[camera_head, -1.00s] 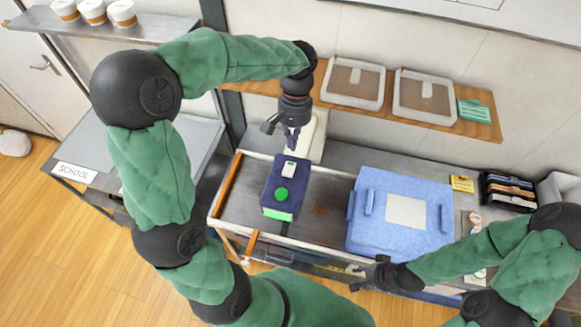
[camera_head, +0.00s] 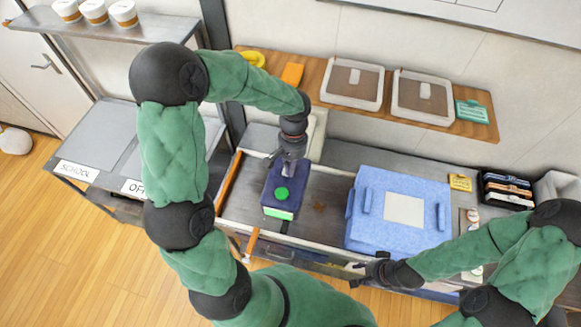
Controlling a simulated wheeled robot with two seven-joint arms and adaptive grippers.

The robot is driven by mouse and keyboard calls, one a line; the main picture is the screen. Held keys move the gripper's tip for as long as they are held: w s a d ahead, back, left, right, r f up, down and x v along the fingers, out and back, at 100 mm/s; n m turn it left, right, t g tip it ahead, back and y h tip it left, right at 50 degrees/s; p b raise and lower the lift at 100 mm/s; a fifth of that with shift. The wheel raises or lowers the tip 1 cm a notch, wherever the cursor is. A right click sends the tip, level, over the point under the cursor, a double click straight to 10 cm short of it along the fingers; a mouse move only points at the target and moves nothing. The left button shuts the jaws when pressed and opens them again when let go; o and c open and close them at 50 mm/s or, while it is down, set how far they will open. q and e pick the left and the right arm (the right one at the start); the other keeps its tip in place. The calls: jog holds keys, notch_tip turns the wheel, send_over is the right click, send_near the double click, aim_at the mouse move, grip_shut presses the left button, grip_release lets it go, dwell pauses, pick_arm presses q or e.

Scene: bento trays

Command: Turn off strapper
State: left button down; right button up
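The strapper seems to be the metal-topped machine (camera_head: 330,195) in the middle, with an orange bar along its left edge. A dark blue box (camera_head: 270,197) with a green round button or disc (camera_head: 281,193) and a light green front edge sits on its top. My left gripper (camera_head: 288,172) points down at the back part of this box, over the spot of its white switch-like piece, which it now hides. Whether its fingers touch the box or are closed I cannot tell. My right gripper (camera_head: 362,275) is near the front edge, apart from the box; its fingers are small and unclear.
A blue lidded box (camera_head: 374,230) with a white label stands to the right. A wooden shelf (camera_head: 470,130) with two trays (camera_head: 352,84) (camera_head: 423,96) is behind. A grey table with a SCHOOL sign (camera_head: 77,171) is at left. A black holder (camera_head: 508,190) is at far right.

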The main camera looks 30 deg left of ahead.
pick_arm(q)
jog(key=f+b, duration=0.1)
jog(key=b, duration=0.1)
jog(key=shift+s+f+t+b, duration=0.1)
jog(key=shift+f+t+b, duration=0.05)
jog(key=shift+t+b, duration=0.25)
jog(key=shift+s+d, duration=0.1)
jog(key=shift+s, duration=0.05)
jog(key=shift+s+r, duration=0.1)
jog(key=shift+r, duration=0.15)
jog(key=shift+w, duration=0.35)
jog(key=shift+w+r, duration=0.3)
jog(key=shift+w+a, duration=0.25)
jog(key=shift+p, duration=0.3)
